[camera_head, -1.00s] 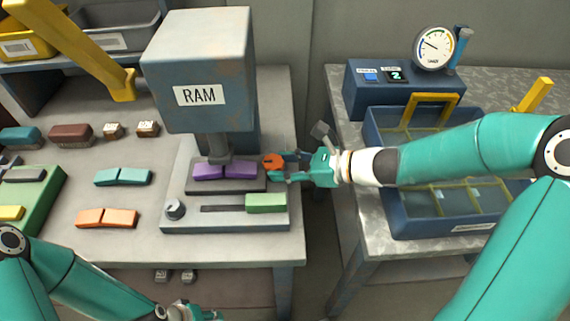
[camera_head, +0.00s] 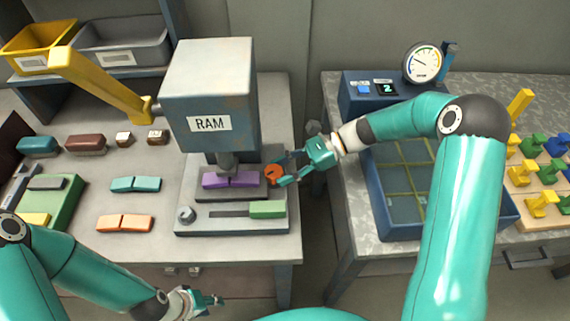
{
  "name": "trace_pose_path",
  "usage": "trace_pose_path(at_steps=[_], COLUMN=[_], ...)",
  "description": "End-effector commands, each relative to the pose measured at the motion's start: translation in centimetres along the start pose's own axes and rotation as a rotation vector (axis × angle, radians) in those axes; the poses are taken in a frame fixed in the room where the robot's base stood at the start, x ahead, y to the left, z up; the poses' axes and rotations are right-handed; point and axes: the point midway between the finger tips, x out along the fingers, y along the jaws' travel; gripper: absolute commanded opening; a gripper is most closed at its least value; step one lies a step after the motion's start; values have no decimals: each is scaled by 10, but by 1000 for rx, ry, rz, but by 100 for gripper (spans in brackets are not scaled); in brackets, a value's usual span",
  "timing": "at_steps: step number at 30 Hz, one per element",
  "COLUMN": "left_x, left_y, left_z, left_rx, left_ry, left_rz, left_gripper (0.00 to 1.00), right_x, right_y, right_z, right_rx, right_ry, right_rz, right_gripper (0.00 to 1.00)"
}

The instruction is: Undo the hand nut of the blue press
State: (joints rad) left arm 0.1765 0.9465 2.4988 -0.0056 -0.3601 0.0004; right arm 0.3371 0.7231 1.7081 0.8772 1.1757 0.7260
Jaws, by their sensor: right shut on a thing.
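The blue press (camera_head: 212,92), labelled RAM, stands on the left table with its yellow lever (camera_head: 100,85) pointing up to the left. A purple two-part piece (camera_head: 229,181) lies under its ram. The orange round hand nut (camera_head: 272,176) is at the right side of the press, near the purple piece. My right gripper (camera_head: 282,171) is shut on the hand nut, reaching in from the right. Its fingers hide part of the nut. My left gripper (camera_head: 214,300) is low, in front of the table, away from the press; its finger gap is unclear.
Teal (camera_head: 135,184) and orange (camera_head: 125,222) pieces lie left of the press. A green tray (camera_head: 62,205) is further left. On the right table are a blue gridded tray (camera_head: 400,230), a gauge box (camera_head: 362,97) and several coloured pegs. A gap separates the tables.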

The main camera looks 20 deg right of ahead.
Motion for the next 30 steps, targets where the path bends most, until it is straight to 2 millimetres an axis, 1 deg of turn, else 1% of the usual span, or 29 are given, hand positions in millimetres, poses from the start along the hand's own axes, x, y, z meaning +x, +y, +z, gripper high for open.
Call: trace_pose_path(at_steps=[1, 9, 25, 26, 27, 30], left_x=[-4, -7, -8, -8, -8, -8], left_y=[1, 3, 3, 3, 3, 3], left_z=[0, 0, 0, 0, 0, 0], left_rx=[0, 0, 0, 0, 0, 0], left_ry=[0, 0, 0, 0, 0, 0], left_rz=[0, 0, 0, 0, 0, 0], left_gripper=[40, 40, 40, 40, 40, 40], right_x=[-1, 0, 0, 0, 0, 0], right_y=[-3, -6, -6, -6, -6, -6], right_z=[1, 0, 1, 1, 1, 1], right_rx=[-13, -57, -71, -71, -71, -70], right_ry=[1, 0, -1, -1, -1, -1], right_rz=[25, 131, 158, 157, 158, 159], right_gripper=[11, 11, 11, 49, 55, 71])
